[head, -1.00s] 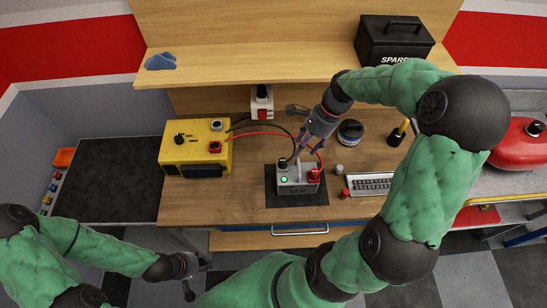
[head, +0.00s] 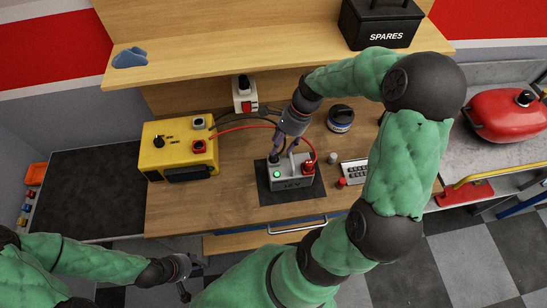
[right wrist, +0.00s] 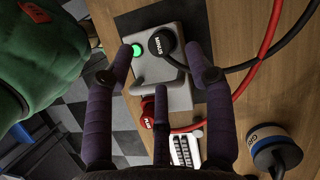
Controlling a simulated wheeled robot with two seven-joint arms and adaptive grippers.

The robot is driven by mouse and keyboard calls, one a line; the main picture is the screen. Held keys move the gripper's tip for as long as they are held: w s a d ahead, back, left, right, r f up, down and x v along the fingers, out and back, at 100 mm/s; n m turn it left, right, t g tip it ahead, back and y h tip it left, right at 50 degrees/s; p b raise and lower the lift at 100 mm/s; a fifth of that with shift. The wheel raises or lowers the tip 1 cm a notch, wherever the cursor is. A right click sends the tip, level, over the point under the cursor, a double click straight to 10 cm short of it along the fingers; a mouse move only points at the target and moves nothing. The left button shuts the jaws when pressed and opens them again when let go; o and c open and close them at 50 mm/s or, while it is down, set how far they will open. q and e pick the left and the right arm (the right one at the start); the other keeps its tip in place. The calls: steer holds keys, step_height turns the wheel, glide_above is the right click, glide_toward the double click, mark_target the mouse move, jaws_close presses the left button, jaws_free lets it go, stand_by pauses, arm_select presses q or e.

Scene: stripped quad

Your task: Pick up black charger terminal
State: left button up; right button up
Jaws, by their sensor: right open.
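The black charger terminal (head: 274,158), a round black cap marked MINUS, sits on the left side of the grey 12V battery (head: 291,183). In the right wrist view the terminal (right wrist: 163,42) has a black cable running off to the right. My right gripper (head: 285,147) is open and empty, just above and behind the battery. Its fingers (right wrist: 168,68) spread over the battery in the wrist view, with the terminal beyond and between the outer fingertips. Contact cannot be told. My left gripper (head: 190,279) hangs low in front of the bench, small in view, fingers apparently spread and empty.
The red PLUS terminal (head: 308,167) and its red cable are close to the right fingers. The shelf (head: 200,68) overhangs the bench's back.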

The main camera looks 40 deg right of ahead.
mark_target(274, 158)
steer(key=x, duration=0.4)
steer(key=shift+w+a+f+b, duration=0.15)
steer(key=shift+a+f+b, duration=0.05)
steer(key=shift+f+b, duration=0.1)
steer(key=shift+r, duration=0.1)
jaws_close()
